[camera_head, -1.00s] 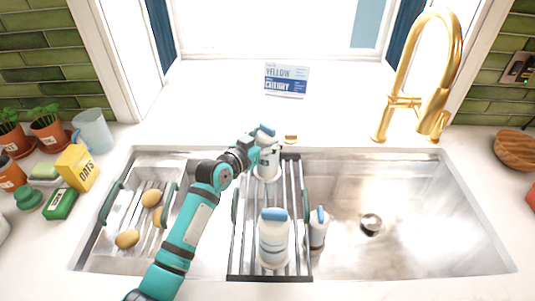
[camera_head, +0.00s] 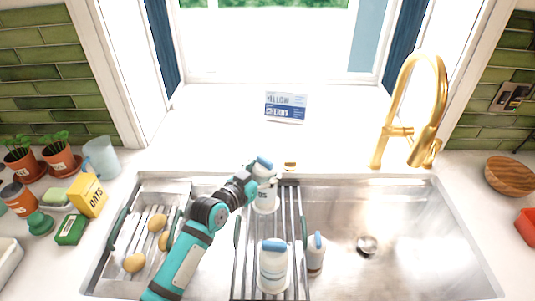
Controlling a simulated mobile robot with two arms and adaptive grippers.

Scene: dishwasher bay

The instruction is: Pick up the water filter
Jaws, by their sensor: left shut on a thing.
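A white water filter (camera_head: 265,199) with a blue top stands upright at the back end of the dark slatted rack across the sink. My left gripper (camera_head: 254,183) reaches it from the left and is shut on its upper part. The fingers partly hide its side and label. I cannot tell whether its base touches the rack. My right gripper is not in view.
A similar white bottle (camera_head: 273,272) with a blue cap stands nearer on the rack. A smaller bottle (camera_head: 316,257) stands right of it. Potatoes (camera_head: 158,224) lie in a left tray. The golden faucet (camera_head: 408,133) rises at back right. The right basin is mostly clear.

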